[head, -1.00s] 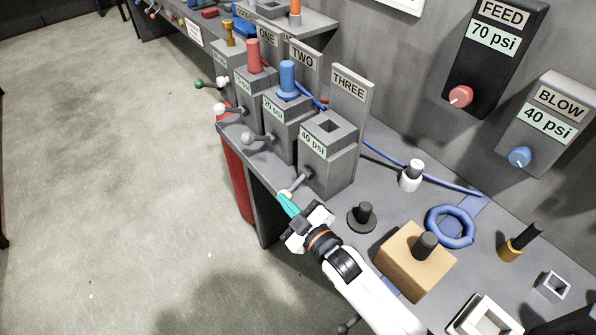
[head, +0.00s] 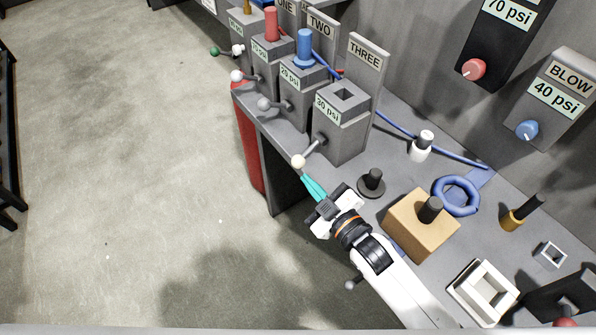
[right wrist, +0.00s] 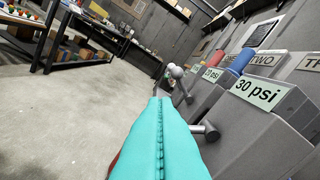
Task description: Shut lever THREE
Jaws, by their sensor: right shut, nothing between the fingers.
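Station THREE is a grey box (head: 342,125) with an open square socket on top, a "THREE" sign (head: 365,50) behind it and a "30 psi" plate, also readable in the right wrist view (right wrist: 258,92). Its lever (head: 298,161) has a cream ball end and sticks out from the front, slanting down-left over the bench edge. My right gripper (head: 308,182) has teal fingers, shut and empty, with the tips right below the ball; I cannot tell whether they touch it. In the right wrist view the fingers (right wrist: 160,130) hide the ball; only the lever's stub (right wrist: 205,131) shows. My left gripper is not in view.
Station TWO's lever (head: 264,104) and station ONE's lever (head: 237,76) stick out farther left along the bench edge. A black-knobbed disc (head: 371,186) and a tan block (head: 420,228) stand right of my gripper. Open floor lies left.

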